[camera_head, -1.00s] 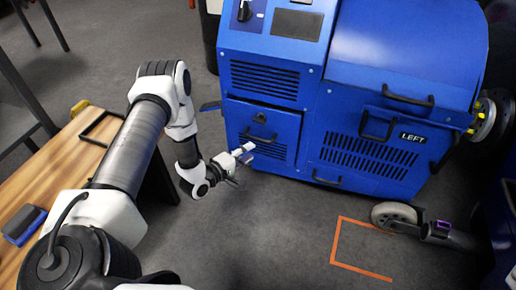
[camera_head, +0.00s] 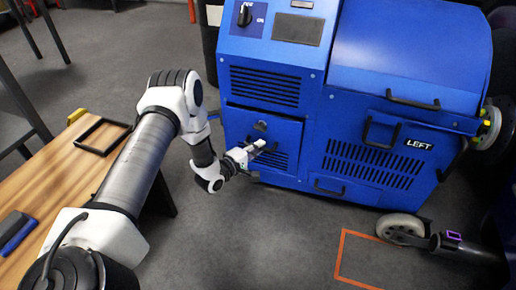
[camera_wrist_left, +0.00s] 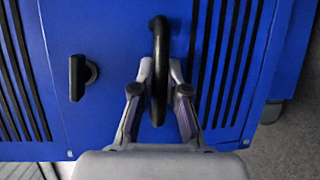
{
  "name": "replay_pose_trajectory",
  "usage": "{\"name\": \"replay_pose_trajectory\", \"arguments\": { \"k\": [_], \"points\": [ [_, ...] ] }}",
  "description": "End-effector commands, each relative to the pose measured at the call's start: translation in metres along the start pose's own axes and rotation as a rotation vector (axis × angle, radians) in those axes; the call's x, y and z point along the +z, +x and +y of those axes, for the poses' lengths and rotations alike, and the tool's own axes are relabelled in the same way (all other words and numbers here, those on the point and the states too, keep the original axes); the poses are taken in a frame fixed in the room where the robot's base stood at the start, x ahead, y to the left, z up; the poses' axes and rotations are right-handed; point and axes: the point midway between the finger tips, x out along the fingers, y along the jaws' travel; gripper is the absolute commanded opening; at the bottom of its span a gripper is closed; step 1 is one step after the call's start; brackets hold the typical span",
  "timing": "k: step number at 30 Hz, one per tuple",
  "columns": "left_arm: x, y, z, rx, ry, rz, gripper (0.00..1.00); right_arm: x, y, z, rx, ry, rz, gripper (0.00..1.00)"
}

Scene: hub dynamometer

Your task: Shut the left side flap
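The flap (camera_head: 290,133) is a blue front panel with a dark knob (camera_head: 260,125), a black handle (camera_head: 270,147) and louvres. It sits on the blue machine, nearly flush with its front; I cannot tell whether a gap remains. In the left wrist view the handle (camera_wrist_left: 160,30) runs upright and the knob (camera_wrist_left: 82,77) is to its left. My left gripper (camera_head: 253,152) is at the handle. In the wrist view its fingertips (camera_wrist_left: 161,68) lie close against both sides of the handle and look closed on it. My right gripper is out of view.
The word LEFT (camera_head: 418,144) is on the machine's adjoining side. A wooden table (camera_head: 60,190) with a black frame (camera_head: 103,136) stands at left under my arm. A wheel (camera_head: 400,228) and an orange floor outline (camera_head: 342,262) are at lower right.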

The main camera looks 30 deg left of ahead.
Motion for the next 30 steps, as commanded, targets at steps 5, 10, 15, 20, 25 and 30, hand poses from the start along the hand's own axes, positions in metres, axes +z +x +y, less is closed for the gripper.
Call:
{"name": "replay_pose_trajectory", "arguments": {
  "k": [5, 10, 15, 20, 25, 30],
  "points": [
    [0.0, 0.001, 0.0, -0.001, 0.0, -0.001, 0.0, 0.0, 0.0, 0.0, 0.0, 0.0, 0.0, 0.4],
    [-0.005, 0.014, 0.005, 0.001, 0.001, -0.001, 0.0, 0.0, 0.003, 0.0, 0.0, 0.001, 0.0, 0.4],
    [-0.006, 0.014, 0.007, 0.001, 0.001, 0.0, 0.0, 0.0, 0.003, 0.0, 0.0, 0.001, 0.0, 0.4],
    [-0.006, 0.015, 0.007, 0.002, 0.001, 0.001, 0.39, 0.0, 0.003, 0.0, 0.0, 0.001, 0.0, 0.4],
    [-0.006, 0.014, 0.006, 0.001, 0.001, 0.0, 0.39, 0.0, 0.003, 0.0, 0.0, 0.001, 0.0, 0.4],
    [-0.006, 0.011, 0.006, -0.001, -0.001, 0.001, 0.39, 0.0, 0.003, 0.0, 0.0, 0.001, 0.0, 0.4]
  ]
}}
